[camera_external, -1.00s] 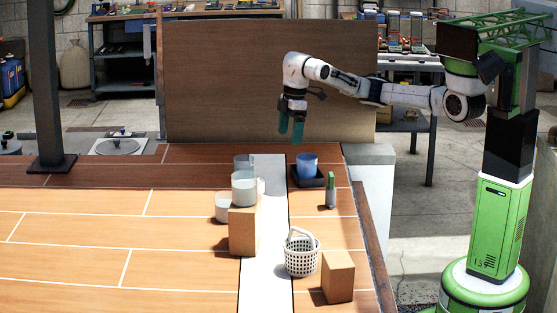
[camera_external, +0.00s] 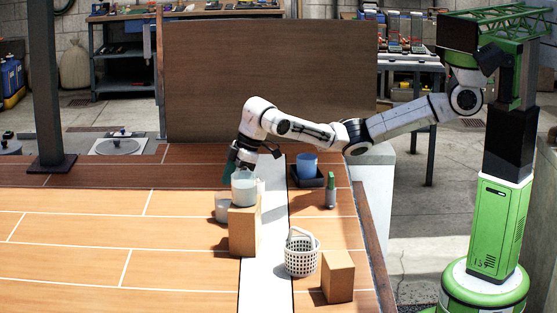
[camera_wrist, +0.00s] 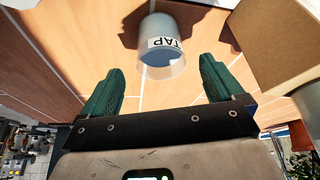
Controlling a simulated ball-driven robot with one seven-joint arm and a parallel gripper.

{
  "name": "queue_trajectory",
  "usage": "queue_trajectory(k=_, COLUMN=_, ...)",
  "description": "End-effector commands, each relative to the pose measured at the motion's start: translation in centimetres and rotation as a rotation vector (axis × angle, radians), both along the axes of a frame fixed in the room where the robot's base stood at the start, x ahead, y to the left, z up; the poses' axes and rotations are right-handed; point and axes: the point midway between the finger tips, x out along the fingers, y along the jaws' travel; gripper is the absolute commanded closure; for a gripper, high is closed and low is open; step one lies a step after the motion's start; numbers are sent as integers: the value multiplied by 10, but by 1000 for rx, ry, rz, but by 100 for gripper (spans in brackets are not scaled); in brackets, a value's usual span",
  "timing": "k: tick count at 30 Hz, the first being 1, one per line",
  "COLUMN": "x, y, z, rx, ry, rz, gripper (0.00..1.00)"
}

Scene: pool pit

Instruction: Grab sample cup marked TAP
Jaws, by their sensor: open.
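The sample cup marked TAP (camera_wrist: 163,32) stands on the wooden deck in the wrist view. It is clear-walled, with its label upside down in the picture. It appears to be the left cup (camera_external: 221,209) beside the box in the external view. My gripper (camera_wrist: 161,72) is open, with green fingers on either side of the cup's near end in the picture. In the external view my gripper (camera_external: 231,172) is above and behind that cup, partly hidden by another clear cup (camera_external: 244,190) on the box.
A cardboard box (camera_external: 243,232) stands close beside the cup and also shows in the wrist view (camera_wrist: 278,42). A blue cup (camera_external: 308,164) in a dark tray, a green-topped bottle (camera_external: 330,192), a white basket (camera_external: 301,256) and another box (camera_external: 338,277) are to the right.

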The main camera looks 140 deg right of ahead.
Motion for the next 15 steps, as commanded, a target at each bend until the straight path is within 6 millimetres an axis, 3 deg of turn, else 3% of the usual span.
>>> queue_trajectory(k=15, x=22, y=-9, z=-44, rx=-2, ry=3, rz=-1, gripper=6)
